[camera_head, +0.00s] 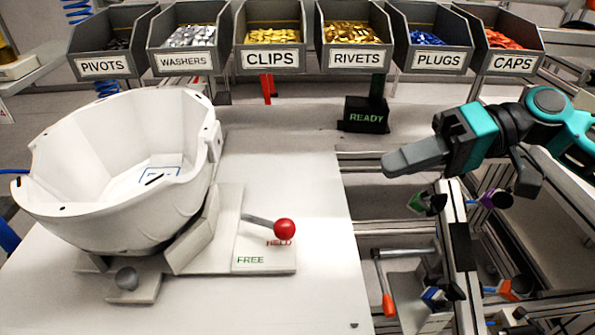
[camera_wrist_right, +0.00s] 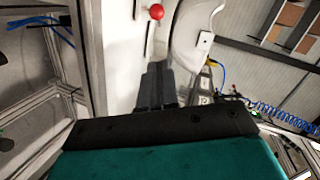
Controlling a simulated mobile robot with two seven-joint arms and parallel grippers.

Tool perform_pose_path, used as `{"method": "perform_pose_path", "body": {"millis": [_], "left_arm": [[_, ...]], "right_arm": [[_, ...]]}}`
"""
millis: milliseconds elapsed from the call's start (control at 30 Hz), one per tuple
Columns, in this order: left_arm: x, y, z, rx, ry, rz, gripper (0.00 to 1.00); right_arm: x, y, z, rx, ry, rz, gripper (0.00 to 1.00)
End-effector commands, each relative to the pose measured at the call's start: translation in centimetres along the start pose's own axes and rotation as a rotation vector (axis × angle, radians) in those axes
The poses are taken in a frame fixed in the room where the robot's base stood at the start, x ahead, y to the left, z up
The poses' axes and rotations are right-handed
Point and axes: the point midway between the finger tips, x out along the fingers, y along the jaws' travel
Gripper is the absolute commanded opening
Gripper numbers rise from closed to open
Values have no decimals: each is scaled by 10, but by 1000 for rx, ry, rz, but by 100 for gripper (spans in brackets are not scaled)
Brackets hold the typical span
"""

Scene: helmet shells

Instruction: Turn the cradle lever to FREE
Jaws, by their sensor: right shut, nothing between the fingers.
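The cradle lever (camera_head: 262,221) has a red ball knob (camera_head: 285,229) and a grey arm on a white plate. The knob lies at the HELD mark (camera_head: 279,243), and the FREE mark (camera_head: 250,260) is lower left of it. The cradle (camera_head: 190,245) holds a white helmet shell (camera_head: 110,180), open side up. My right gripper (camera_head: 387,165) is shut and empty, to the right of the knob and apart from it. In the right wrist view the red knob (camera_wrist_right: 156,12) shows beyond the shut fingers (camera_wrist_right: 157,85). My left gripper is not in view.
Labelled bins, including CLIPS (camera_head: 273,58) and RIVETS (camera_head: 356,59), line the back. A black READY block (camera_head: 366,117) stands behind the white table (camera_head: 310,290). A rack with tools, one orange-handled (camera_head: 388,305), is at the right. The table right of the lever is clear.

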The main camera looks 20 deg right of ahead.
Motion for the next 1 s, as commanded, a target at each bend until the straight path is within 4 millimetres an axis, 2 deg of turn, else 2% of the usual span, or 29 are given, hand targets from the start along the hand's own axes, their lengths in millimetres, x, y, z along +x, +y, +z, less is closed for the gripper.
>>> {"method": "perform_pose_path", "body": {"millis": [567, 1000], "left_arm": [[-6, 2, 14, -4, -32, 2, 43], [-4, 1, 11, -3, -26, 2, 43]], "right_arm": [[2, -2, -1, 1, 1, -5, 0], [44, -3, -1, -1, 1, -7, 0]]}}
